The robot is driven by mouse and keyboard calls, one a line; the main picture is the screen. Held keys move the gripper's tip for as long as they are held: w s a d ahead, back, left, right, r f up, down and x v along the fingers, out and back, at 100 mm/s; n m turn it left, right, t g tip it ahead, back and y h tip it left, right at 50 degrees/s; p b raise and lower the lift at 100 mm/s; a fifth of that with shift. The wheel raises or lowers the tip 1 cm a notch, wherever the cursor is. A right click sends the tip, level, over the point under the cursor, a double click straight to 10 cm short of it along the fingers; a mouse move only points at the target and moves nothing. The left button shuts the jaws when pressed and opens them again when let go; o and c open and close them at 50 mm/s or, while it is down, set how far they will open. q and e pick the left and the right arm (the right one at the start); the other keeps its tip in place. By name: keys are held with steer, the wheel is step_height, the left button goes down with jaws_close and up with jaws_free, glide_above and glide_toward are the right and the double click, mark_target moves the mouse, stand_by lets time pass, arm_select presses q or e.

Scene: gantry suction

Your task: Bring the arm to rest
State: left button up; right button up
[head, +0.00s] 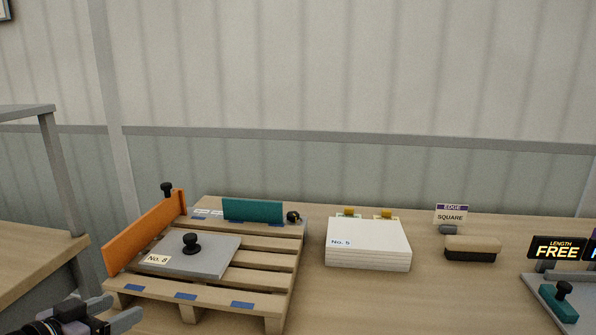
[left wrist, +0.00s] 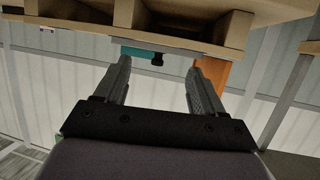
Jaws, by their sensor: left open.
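My left gripper (head: 113,313) shows at the bottom left of the head view, low in front of the wooden pallet (head: 265,261). Its two fingers are apart with nothing between them. In the left wrist view the open fingers (left wrist: 158,80) point toward the pallet's underside (left wrist: 180,22), with an orange board (left wrist: 211,70) and a teal board (left wrist: 138,52) beyond. They appear apart from the pallet. My right gripper is in neither view.
The pallet bears a grey plate (head: 215,258) marked No. 8, an orange board (head: 145,232) and a teal board (head: 252,210). A white stack (head: 368,245), a brush-like block (head: 472,248) and signs (head: 450,214) stand to the right. Bare tabletop (head: 400,305) lies in front of the stack.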

arm_select(q)
steer(key=s+d+f+g, duration=0.1)
steer(key=s+d+f, duration=0.4)
steer(key=f, duration=0.3)
steer(key=s+d+f+g+y, duration=0.1)
steer(key=s+d+f, duration=0.4)
steer(key=s+f, duration=0.2)
steer(key=s+d+f+g, duration=0.1)
steer(key=s+d+f, duration=0.4)
steer(key=f, duration=0.4)
steer(key=shift+s+d+f+n, duration=0.2)
steer(key=shift+s+f+n, duration=0.1)
steer(key=shift+s+f, duration=0.1)
